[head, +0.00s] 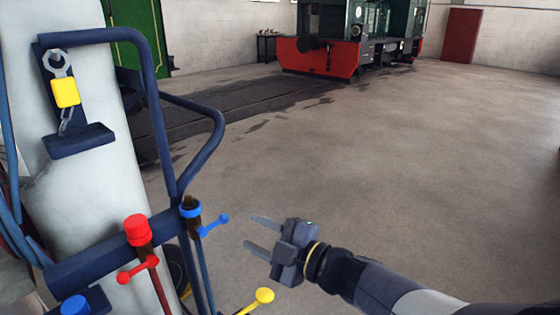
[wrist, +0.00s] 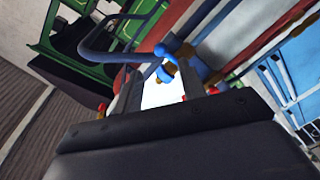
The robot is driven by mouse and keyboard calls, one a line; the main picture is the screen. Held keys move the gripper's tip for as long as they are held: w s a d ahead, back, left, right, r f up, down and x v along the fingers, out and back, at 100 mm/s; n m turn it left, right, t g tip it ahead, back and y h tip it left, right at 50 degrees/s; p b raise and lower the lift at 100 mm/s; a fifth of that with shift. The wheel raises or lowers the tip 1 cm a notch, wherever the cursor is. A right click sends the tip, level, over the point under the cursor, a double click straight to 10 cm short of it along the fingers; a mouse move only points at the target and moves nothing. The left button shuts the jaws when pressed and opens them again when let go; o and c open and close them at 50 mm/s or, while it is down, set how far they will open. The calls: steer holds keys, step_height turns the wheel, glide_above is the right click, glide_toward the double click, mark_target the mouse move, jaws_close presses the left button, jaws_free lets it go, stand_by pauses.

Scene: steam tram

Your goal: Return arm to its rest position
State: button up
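My gripper (head: 258,233) is on the arm that reaches in from the lower right in the head view. Its two fingers are apart with nothing between them. It hangs in the air to the right of a blue valve handle (head: 214,225) on a dark blue tube frame, with a gap between them. In the wrist view my gripper (wrist: 157,85) also shows spread fingers, with the blue handle (wrist: 166,62) showing beyond them. The depth between them is hard to tell there.
A green and red tram (head: 318,58) stands at the back. The floor (head: 430,180) to the right is clear.

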mark_target(224, 220)
steer(key=b+x, duration=0.1)
steer(key=x, duration=0.8)
steer(key=shift+a+f, duration=0.15)
steer(key=shift+a, duration=0.1)
steer(key=shift+w+f+m+p, duration=0.1)
steer(key=shift+m+p, duration=0.25)
steer(key=shift+m, duration=0.05)
steer(key=shift+f+m, duration=0.45)
steer(key=shift+m, duration=0.45)
